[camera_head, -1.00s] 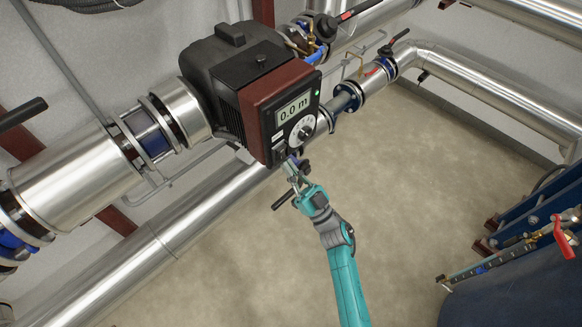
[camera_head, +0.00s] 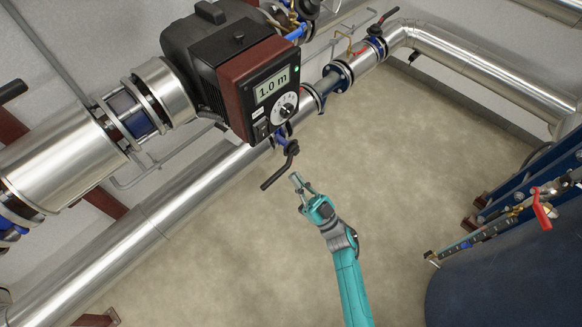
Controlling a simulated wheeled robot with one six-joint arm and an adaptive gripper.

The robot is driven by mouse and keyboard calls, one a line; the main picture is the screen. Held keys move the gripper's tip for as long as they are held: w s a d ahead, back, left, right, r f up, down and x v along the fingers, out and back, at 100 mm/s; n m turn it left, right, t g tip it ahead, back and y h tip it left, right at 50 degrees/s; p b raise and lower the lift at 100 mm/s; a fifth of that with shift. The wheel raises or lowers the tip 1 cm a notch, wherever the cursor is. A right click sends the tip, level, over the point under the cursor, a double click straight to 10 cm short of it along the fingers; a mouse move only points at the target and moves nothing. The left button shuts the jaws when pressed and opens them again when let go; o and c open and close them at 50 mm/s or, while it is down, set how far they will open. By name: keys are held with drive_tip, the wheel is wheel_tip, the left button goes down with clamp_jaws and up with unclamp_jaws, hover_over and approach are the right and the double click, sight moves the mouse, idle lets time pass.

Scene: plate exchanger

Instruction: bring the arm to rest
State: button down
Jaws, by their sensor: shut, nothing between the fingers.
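My teal arm (camera_head: 347,275) reaches up from the lower edge of the head view. My gripper (camera_head: 297,180) at its end is shut and empty. It is in open space below and right of the pump unit (camera_head: 257,80), apart from it. The unit has a dark red front, a round dial (camera_head: 285,107) and a display (camera_head: 273,85) that reads "1.0 m". A small green light shows near the display. A valve with a black lever (camera_head: 279,169) sits just left of my gripper, with a visible gap between them.
Large silver pipes (camera_head: 60,160) run diagonally at the left and along the upper right. A dark blue tank (camera_head: 510,270) and a fitting with a red lever (camera_head: 541,208) stand at the right. The beige floor (camera_head: 420,160) around my gripper is clear.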

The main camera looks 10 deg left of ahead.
drive_tip(key=shift+s+d+f, duration=0.25)
drive_tip(key=shift+d+f, duration=0.1)
drive_tip(key=shift+f, duration=0.2)
drive_tip(key=shift+s, duration=0.1)
drive_tip(key=s+d+f+m+t+h, duration=0.1)
drive_tip(key=s+d+m+t+h, duration=0.25)
drive_tip(key=s+d+h, duration=0.35)
drive_tip(key=s+d+f+m+t+h, duration=0.15)
drive_tip(key=s+d+m+h, duration=0.35)
drive_tip(key=s, duration=0.5)
drive_tip(key=s+d+r+m+g+h, duration=0.1)
drive_tip(key=s+d+r+g+h, duration=0.2)
drive_tip(key=s, duration=0.6)
drive_tip(key=s+d+r+m+g+h, duration=0.1)
drive_tip(key=s+d+r+g+h, duration=0.2)
drive_tip(key=s, duration=0.6)
wheel_tip(320, 180, up, 3)
drive_tip(key=shift+s+d+r+h, duration=0.15)
drive_tip(key=shift+s+d+h, duration=0.2)
drive_tip(key=shift+d+h, duration=0.7)
idle(2.1)
